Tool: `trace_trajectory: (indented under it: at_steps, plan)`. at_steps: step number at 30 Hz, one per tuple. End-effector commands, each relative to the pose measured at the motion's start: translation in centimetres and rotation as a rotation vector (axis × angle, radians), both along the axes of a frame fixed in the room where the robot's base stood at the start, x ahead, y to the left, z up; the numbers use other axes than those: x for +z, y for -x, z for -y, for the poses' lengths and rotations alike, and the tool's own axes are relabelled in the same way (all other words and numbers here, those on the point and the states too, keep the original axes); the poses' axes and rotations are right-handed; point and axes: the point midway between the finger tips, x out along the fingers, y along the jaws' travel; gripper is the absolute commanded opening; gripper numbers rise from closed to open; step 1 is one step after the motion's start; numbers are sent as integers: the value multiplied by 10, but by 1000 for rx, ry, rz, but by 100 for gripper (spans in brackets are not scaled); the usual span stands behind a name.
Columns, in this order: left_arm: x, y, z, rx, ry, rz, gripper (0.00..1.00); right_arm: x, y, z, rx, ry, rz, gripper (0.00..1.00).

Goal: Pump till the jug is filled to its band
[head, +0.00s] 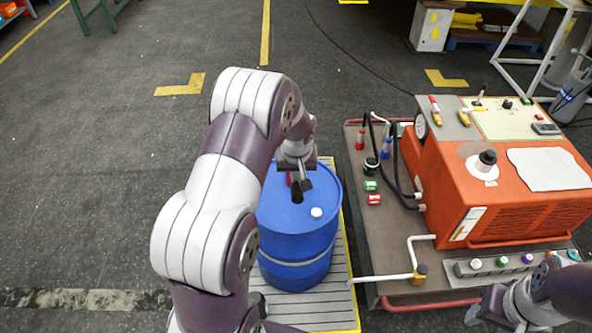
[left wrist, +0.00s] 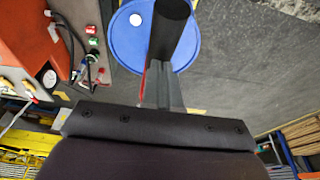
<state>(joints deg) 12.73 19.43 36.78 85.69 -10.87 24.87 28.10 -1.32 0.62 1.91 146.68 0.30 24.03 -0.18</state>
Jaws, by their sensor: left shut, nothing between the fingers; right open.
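The blue drum (head: 300,245) stands upright on a slatted pallet, with a white cap (head: 316,212) on its lid. It also shows in the left wrist view (left wrist: 186,55). My left gripper (head: 301,190) is shut and empty over the far part of the lid; it shows in the left wrist view (left wrist: 170,40). A thin red part (left wrist: 143,82) shows beside it, partly hidden. I cannot make out a pump handle, and whether the gripper touches anything is unclear. I see no jug with a band. My right gripper (head: 482,310) is open at the lower right, partly in view.
The orange machine (head: 485,190) stands on a brown platform right of the drum, with hoses (head: 390,160) and red and green fittings (head: 372,186) near its left side. A white pipe (head: 380,279) reaches toward the pallet (head: 335,312).

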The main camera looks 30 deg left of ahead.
Motion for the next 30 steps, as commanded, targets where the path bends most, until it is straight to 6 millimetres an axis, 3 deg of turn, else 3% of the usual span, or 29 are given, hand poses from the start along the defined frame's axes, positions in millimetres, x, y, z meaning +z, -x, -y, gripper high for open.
trace_trajectory:
  at_steps: [3, 30]
  plan:
    - [-21, 0, 0, 0, 0, -2, 0, -17, 0, 0, 0, 0, 0, 52]
    - [-124, 0, 0, 0, 1, -1, 0, -98, 0, 0, 0, 0, -1, 52]
